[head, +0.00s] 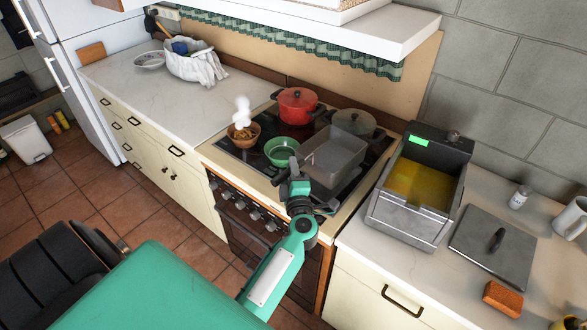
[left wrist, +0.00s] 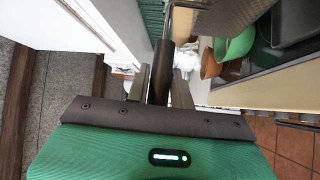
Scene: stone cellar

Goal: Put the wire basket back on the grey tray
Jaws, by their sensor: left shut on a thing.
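The wire basket (head: 335,157) is a grey, open, box-shaped basket over the right side of the stove. Its mesh wall (left wrist: 228,14) shows at the top of the left wrist view. My left gripper (head: 297,186) is shut on its dark handle (left wrist: 160,72), which stands between the two fingers. I cannot tell whether the basket hangs clear or touches something below. A dark grey, rimmed piece, apparently the grey tray (left wrist: 297,22), shows in the left wrist view; in the head view I cannot make it out apart from the basket. My right gripper is out of view.
A red pot (head: 297,105), a green bowl (head: 281,150), a lidded pan (head: 354,122) and a steaming terracotta bowl (head: 243,136) crowd the stove. A fryer with yellow oil (head: 420,186) stands right, beside its lid (head: 494,246). The left counter (head: 130,90) has free room.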

